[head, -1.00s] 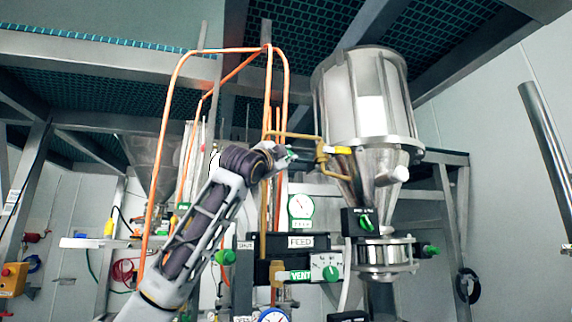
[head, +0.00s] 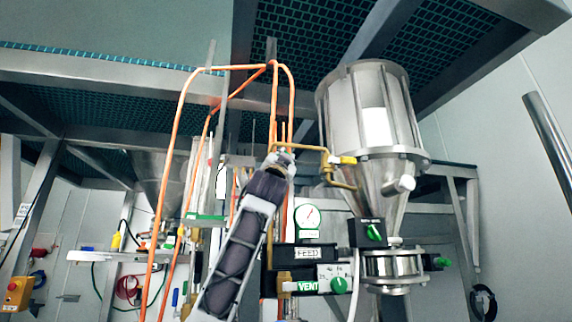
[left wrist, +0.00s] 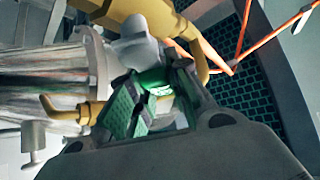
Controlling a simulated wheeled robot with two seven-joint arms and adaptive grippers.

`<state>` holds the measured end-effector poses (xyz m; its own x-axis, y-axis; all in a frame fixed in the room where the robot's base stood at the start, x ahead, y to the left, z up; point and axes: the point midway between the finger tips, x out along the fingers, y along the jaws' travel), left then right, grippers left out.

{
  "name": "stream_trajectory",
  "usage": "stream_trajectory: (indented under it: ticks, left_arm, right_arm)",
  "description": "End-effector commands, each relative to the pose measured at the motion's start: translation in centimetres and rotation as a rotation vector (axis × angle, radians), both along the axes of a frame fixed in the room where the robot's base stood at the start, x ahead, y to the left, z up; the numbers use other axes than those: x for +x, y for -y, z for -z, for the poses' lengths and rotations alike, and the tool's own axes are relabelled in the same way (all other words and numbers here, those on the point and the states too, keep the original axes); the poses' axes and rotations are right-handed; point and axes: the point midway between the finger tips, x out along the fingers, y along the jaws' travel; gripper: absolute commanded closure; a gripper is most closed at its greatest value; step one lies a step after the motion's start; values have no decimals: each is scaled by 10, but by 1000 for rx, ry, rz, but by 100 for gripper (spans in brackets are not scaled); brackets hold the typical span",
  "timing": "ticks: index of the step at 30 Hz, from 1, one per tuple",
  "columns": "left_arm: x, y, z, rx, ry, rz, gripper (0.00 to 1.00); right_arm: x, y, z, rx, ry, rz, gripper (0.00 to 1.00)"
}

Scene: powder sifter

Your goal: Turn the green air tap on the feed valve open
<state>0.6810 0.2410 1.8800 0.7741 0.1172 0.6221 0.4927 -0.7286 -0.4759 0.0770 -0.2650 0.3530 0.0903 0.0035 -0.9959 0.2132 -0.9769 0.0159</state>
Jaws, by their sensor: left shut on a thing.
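My left gripper (head: 283,157) is raised at the brass pipe (head: 308,147), left of the steel hopper. In the left wrist view, the left gripper (left wrist: 155,105) is shut on a bright green part (left wrist: 160,91), which I take to be the green air tap. The fingers hide most of it, so its turn position cannot be read. A pale grey rounded piece (left wrist: 138,46) sits just beyond it, close to the brass pipe (left wrist: 125,18). The FEED label (head: 308,253) is on a black panel below. My right gripper is not in view.
The steel hopper (head: 372,110) stands right of the gripper, with a yellow handle (head: 343,160) on its pipe. Orange tubes (head: 176,160) rise around my arm. A gauge (head: 307,217), VENT knob (head: 338,285) and another green knob (head: 373,232) lie below.

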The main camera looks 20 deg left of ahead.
Motion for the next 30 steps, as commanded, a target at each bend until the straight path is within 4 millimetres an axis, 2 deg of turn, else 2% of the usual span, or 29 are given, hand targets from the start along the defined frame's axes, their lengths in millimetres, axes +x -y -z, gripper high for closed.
stream_trajectory:
  ticks: [13,30]
  left_arm:
    - [-3,-7,-2,-157,100,1,100]
    - [-9,-17,-4,-344,223,0,100]
  right_arm:
    - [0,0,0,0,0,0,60]
    - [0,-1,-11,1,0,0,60]
